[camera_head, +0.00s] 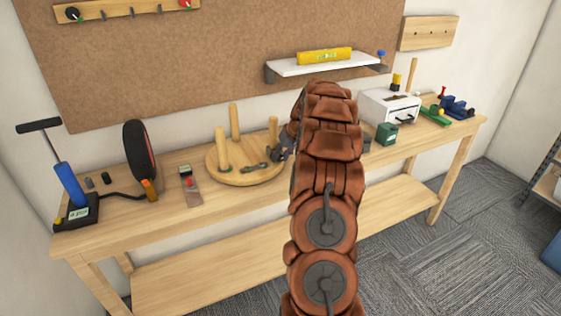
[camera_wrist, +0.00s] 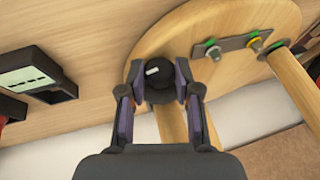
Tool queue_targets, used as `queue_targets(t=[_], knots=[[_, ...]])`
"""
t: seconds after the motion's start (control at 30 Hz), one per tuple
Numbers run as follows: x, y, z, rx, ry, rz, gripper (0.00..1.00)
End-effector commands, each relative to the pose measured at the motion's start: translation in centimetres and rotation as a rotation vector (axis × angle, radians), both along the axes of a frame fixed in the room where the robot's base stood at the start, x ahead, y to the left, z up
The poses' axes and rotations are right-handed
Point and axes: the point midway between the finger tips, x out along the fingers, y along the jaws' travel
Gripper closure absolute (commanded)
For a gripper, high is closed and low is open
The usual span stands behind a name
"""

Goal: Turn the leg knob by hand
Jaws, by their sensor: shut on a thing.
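A round wooden stool seat (camera_head: 215,168) lies on the workbench with its wooden legs (camera_head: 221,148) pointing up. In the wrist view the seat (camera_wrist: 170,32) shows a black round knob (camera_wrist: 157,86) with a white mark near its edge, next to a leg (camera_wrist: 172,124). My gripper (camera_wrist: 158,88) is shut on the knob, one finger on each side. In the head view my gripper (camera_head: 281,148) is at the right side of the stool; my arm partly covers it, and the knob cannot be made out there. A metal plate (camera_wrist: 232,43) with bolts is on the seat.
A white box (camera_head: 388,108) and a green cube (camera_head: 386,133) are at the right. A shelf (camera_head: 325,65) hangs above.

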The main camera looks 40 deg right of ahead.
Motion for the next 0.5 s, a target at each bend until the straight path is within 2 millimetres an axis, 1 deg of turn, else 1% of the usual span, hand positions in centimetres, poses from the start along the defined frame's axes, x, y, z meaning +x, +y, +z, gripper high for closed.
queue_targets(t=[0.07,0.3,0.5], knots=[[0.3,-0.05,-0.26,0.031,-0.02,0.0,1.0],[0.08,-0.16,-0.14,0.116,-0.045,0.001,1.0],[0.01,-0.24,0.05,0.132,-0.051,0.0,1.0]])
